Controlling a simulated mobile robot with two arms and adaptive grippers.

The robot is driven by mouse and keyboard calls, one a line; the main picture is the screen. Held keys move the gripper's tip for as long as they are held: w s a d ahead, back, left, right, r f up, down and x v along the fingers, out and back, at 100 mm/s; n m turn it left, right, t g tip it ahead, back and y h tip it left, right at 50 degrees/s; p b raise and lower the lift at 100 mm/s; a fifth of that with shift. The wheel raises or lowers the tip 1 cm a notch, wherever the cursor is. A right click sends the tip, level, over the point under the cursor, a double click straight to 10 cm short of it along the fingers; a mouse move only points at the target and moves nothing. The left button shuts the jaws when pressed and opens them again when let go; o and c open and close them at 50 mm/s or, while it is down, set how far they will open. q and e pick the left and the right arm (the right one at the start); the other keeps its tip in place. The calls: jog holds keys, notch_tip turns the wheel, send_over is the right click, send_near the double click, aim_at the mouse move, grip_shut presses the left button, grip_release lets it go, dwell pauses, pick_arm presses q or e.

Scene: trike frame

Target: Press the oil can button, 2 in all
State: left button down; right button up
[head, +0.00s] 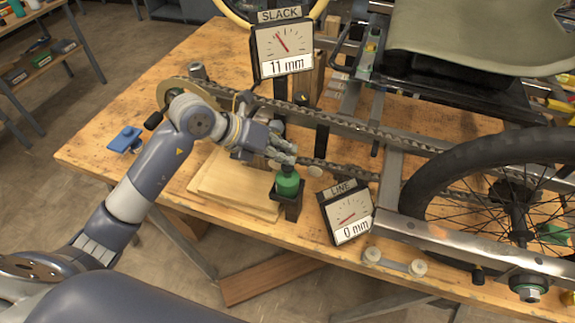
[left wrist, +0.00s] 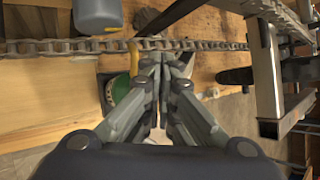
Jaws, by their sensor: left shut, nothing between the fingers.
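The green oil can (head: 287,182) stands upright in a dark holder (head: 288,206) on the wooden bench, just below the chain. In the left wrist view the can (left wrist: 121,90) shows to the left of my fingers, partly hidden by them. My left gripper (head: 287,157) is shut and empty, its fingertips just above the can's top at the chain side. The can's button is hidden or too small to make out, and I cannot tell whether the fingers touch it. My right gripper is not in view.
The chain (head: 340,124) runs across the trike frame behind the can. A SLACK gauge (head: 285,47) reads 11 mm and a LINE gauge (head: 347,215) reads 0 mm. A spoked wheel (head: 505,205) stands at right. A blue block (head: 125,139) lies at the bench's left.

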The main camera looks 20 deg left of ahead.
pick_arm(q)
jog(key=shift+f+b, duration=0.65)
jog(key=shift+f, duration=0.2)
dwell(0.6)
jog(key=shift+r, duration=0.1)
jog(key=shift+r+p, duration=0.9)
jog(key=shift+r, duration=0.2)
jog(key=shift+r+p, duration=1.85)
jog(key=shift+r, duration=0.75)
